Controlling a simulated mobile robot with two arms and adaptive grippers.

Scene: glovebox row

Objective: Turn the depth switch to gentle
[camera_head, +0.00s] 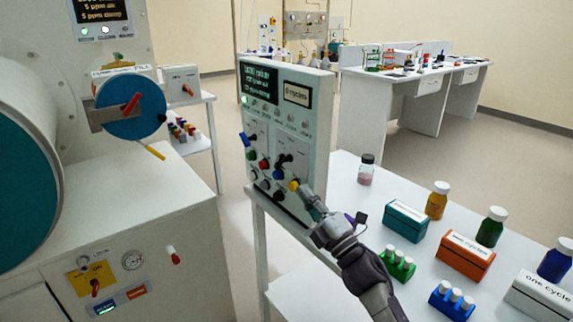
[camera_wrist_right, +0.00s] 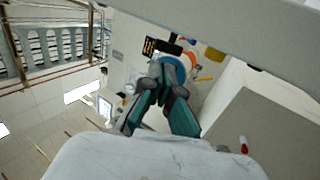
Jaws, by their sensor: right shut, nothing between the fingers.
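A grey control panel (camera_head: 318,140) stands upright at the left end of the white table, with a dark screen, lamps and several coloured knobs on its face. The labels are too small to read, so I cannot tell which knob is the depth switch. A black lever knob (camera_head: 284,160) sits mid-panel, and a yellow knob (camera_head: 294,185) is at the lower right. My right gripper (camera_head: 306,194) is shut and empty, close beside the yellow knob; I cannot tell whether it touches. In the right wrist view its fingers (camera_wrist_right: 164,82) come together. My left gripper is out of view.
Bottles, a teal box (camera_head: 406,222), an orange box (camera_head: 466,256) and vial racks (camera_head: 397,263) stand on the table to the right of my arm. A glovebox with a blue disc (camera_head: 131,106) is at left. Open floor lies behind the panel.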

